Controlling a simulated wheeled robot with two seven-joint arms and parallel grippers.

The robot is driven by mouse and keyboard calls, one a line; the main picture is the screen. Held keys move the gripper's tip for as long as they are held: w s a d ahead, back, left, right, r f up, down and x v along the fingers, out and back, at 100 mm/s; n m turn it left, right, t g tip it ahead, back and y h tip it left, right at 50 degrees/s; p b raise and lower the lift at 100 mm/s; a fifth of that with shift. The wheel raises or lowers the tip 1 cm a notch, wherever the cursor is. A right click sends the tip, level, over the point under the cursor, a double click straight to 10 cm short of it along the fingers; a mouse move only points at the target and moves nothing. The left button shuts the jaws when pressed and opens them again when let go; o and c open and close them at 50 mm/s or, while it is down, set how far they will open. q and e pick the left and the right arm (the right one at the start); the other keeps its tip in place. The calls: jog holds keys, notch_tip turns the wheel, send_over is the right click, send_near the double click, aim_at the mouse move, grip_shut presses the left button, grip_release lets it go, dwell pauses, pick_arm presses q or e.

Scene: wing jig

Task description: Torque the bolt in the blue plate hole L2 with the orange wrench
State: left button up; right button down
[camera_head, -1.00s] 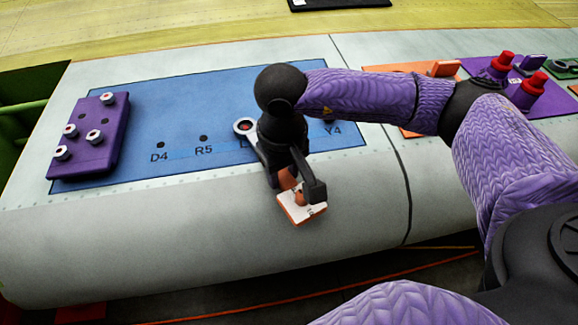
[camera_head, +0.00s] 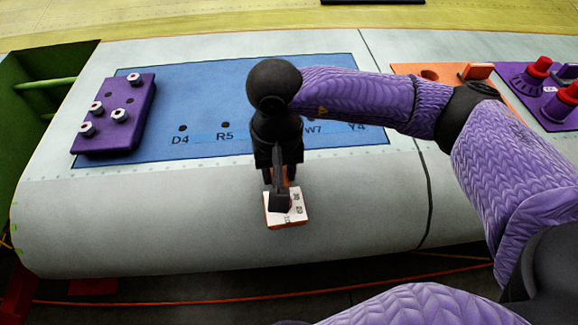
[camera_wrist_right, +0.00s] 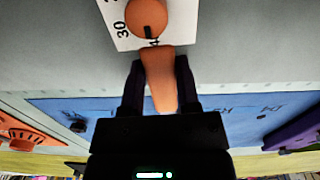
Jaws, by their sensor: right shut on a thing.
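My right gripper (camera_head: 280,178) is above the front edge of the blue plate (camera_head: 215,80) and is shut on the orange wrench. The wrench's white dial plate (camera_head: 286,218) sticks out toward the front. In the right wrist view, its orange handle (camera_wrist_right: 161,85) lies between the fingers (camera_wrist_right: 158,78), with the numbered dial (camera_wrist_right: 118,25) beyond. The wrench's ring end is hidden behind my arm. Holes labelled D4, R5, W7 and Y4 show on the blue plate. Hole L2 and any bolt in it are hidden by my right gripper. My left gripper is out of view.
A purple block (camera_head: 120,115) with several bolts stands on the plate's left end. At right are an orange plate (camera_head: 425,78) and a purple holder (camera_head: 545,95) with red-topped items. The pale wing surface (camera_head: 150,215) in front is clear.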

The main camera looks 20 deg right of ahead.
aim_at(251, 184)
jog(key=shift+a, duration=0.3)
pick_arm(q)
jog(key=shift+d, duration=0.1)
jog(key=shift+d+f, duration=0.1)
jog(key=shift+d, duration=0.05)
pick_arm(e)
jog(key=shift+w+a+m, duration=0.35)
jog(key=shift+a+m, duration=0.4)
jog(key=shift+m, duration=0.05)
jog(key=shift+w+a+m+b, duration=0.2)
jog(key=shift+a+m+b, duration=0.3)
jog(key=shift+a, duration=0.1)
jog(key=shift+w+a+m, duration=0.4)
jog(key=shift+a+m, duration=0.25)
jog(key=shift+m, duration=0.05)
jog(key=shift+s+d+b, duration=0.1)
jog(key=shift+b, duration=0.4)
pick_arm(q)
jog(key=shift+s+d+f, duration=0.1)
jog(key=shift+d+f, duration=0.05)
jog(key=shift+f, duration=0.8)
